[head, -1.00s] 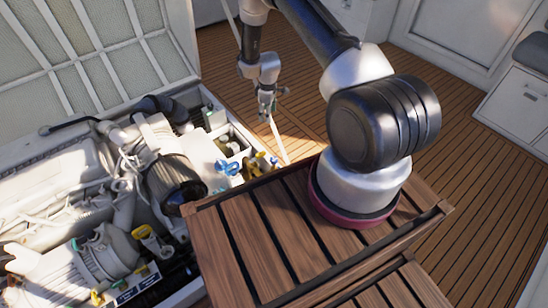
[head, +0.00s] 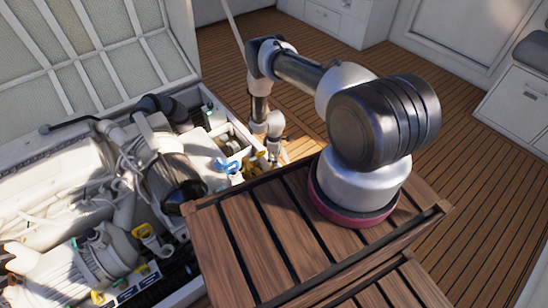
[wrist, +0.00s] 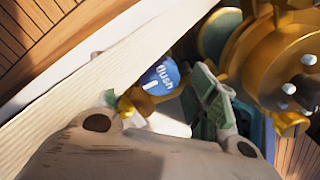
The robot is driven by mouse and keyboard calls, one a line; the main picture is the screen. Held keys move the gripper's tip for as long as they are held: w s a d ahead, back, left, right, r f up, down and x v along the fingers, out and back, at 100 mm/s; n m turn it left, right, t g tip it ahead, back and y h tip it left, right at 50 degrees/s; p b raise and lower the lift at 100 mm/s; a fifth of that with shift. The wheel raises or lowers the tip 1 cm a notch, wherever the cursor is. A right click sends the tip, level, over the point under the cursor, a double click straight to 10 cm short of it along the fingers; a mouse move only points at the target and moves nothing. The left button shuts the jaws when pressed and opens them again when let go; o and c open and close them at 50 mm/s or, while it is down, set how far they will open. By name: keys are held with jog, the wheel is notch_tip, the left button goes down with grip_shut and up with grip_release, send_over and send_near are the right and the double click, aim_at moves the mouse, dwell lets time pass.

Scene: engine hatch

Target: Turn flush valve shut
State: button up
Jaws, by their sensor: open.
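The flush valve shows in the wrist view as a round blue piece marked "flush" (wrist: 160,77), with brass-yellow metal (wrist: 140,100) beside and below it. My gripper (wrist: 161,92) is open, its green-padded fingertips on the left and right of the valve. I cannot tell whether either finger touches it. In the head view my gripper (head: 273,157) is low at the hatch's right edge, by the yellow fittings.
A large brass-yellow fitting (wrist: 270,60) stands close on the right in the wrist view. A pale hatch edge (wrist: 70,80) runs along the left. In the head view a blue handle (head: 228,166) and the engine (head: 75,215) lie left of my gripper.

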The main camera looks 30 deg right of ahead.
jog(key=c, duration=1)
jog(key=shift+c, duration=0.2)
